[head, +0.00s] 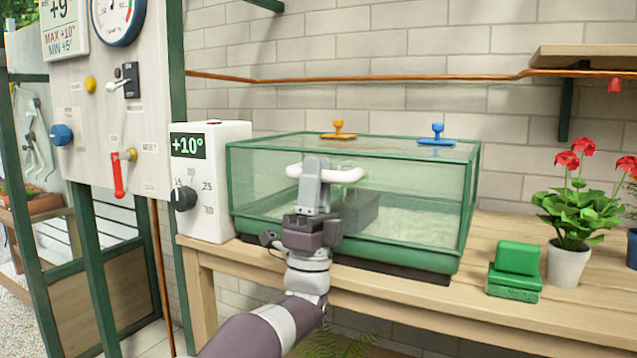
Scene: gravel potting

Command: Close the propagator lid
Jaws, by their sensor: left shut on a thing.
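The propagator has a green base tray (400,252) on the wooden bench and a clear lid (425,180) with a green frame. The lid looks level over the tray, and I see no clear gap along the front. A white bar handle (350,175) is on the lid's front. My left gripper (316,178) is shut on the middle of this handle. The gripper and wrist hide part of the lid's front and the tray's lower edge. A dark block shows inside, behind the clear front. My right gripper is not in view.
An orange vent knob (338,130) and a blue one (437,135) sit on the lid's top. A white controller (212,185) reading +10° stands close at the left. A green box (515,270) and a potted red flower (568,265) are at the right.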

